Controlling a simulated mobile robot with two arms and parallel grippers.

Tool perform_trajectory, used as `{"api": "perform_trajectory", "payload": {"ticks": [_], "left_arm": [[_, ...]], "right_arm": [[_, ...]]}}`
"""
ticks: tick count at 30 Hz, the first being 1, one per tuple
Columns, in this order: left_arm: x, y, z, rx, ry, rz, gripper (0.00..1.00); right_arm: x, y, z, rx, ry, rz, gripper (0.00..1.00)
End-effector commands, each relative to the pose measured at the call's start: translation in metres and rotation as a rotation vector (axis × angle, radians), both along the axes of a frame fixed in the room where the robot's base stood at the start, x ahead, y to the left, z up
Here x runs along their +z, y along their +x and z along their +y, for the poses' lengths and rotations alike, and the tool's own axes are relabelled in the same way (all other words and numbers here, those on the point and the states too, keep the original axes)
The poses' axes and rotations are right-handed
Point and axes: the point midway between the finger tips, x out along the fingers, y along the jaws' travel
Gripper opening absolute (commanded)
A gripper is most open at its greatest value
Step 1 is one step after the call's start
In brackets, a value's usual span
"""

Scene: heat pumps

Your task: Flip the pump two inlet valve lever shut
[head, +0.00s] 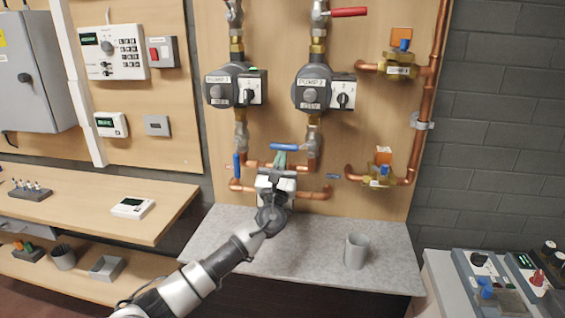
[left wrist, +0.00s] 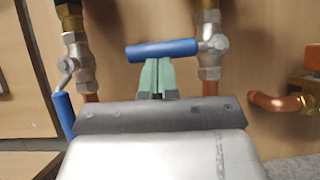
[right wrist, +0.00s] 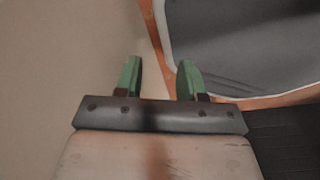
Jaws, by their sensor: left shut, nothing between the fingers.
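Pump two (head: 312,88) is the right one of two round dark pumps on the wooden board. Below it, its inlet valve (left wrist: 209,52) has a blue lever (head: 285,147) lying about horizontal, crosswise to the pipe and pointing left. The lever also shows in the left wrist view (left wrist: 160,50). My left gripper (head: 280,160) is shut and empty. Its green fingertips are just under the lever, at or very near it; I cannot tell whether they touch. My right gripper (right wrist: 158,75) shows only in its wrist view, open and empty, away from the valve.
Pump one's blue lever (head: 237,165) hangs along its pipe, left of my gripper. Copper pipes (head: 313,194) run low behind the gripper. A red lever (head: 349,12) is above pump two. A grey cup (head: 356,252) stands on the grey counter (head: 320,272), otherwise largely bare.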

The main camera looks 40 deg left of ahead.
Motion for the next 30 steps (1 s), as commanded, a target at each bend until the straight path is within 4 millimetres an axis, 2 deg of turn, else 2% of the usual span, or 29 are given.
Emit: {"api": "perform_trajectory", "payload": {"ticks": [14,19,23,30], "left_arm": [[0.005,-0.001,0.001,0.001,0.012,-0.001,0.0],[0.0,-0.004,-0.001,0.001,0.011,0.001,0.0],[-0.013,-0.017,-0.009,-0.002,0.011,0.005,0.0],[-0.043,-0.053,-0.029,-0.002,0.008,0.008,0.0]], "right_arm": [[0.001,0.0,0.0,0.0,0.0,0.0,0.39],[-0.001,0.0,0.0,0.0,0.0,0.0,0.39],[-0.006,0.0,0.0,0.0,0.0,0.0,0.39],[-0.018,0.0,0.0,0.0,0.0,0.0,0.39]]}}
